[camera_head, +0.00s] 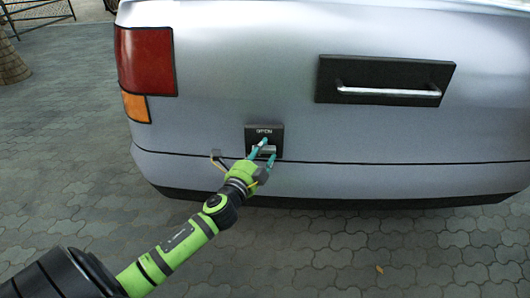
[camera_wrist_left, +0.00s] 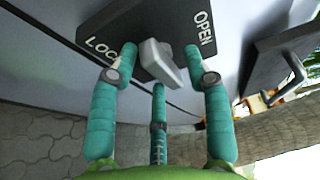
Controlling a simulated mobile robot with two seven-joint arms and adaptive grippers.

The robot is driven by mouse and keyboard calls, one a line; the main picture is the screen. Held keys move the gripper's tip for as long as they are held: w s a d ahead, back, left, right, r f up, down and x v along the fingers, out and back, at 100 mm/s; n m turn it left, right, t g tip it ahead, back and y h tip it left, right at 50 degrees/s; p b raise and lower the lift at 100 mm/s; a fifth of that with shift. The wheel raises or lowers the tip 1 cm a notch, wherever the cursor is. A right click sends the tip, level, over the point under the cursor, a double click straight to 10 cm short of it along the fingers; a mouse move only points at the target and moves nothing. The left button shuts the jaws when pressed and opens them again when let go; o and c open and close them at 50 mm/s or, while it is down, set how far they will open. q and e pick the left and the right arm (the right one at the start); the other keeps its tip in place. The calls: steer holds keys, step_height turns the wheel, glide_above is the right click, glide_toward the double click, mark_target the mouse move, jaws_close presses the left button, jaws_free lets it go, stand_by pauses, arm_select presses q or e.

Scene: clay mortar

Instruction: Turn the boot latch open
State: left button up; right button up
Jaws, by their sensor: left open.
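The boot latch is a black plate (camera_head: 279,134) marked OPEN on the rear of a silver car. In the left wrist view the plate (camera_wrist_left: 118,18) reads LOCK and OPEN, and a light grey turn handle (camera_wrist_left: 157,60) sticks out from it. My left gripper (camera_head: 266,151) is at the latch. In the left wrist view its teal fingers (camera_wrist_left: 158,66) are spread, with the handle between them. I cannot tell whether any finger touches the handle. In the head view the fingers partly cover the handle. My right gripper is not in view.
A black recess with a silver bar handle (camera_head: 388,91) is on the car to the upper right. A red and orange tail light (camera_head: 146,62) is at the left. The bumper (camera_head: 400,178) runs below the latch. Paved ground (camera_head: 70,150) around the car is clear.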

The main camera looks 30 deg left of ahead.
arm_select(q)
steer(key=shift+w+a, duration=0.1)
steer(key=shift+w, duration=0.55)
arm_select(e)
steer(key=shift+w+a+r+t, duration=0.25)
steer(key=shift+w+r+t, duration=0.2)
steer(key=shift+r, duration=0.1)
arm_select(q)
jaws_close()
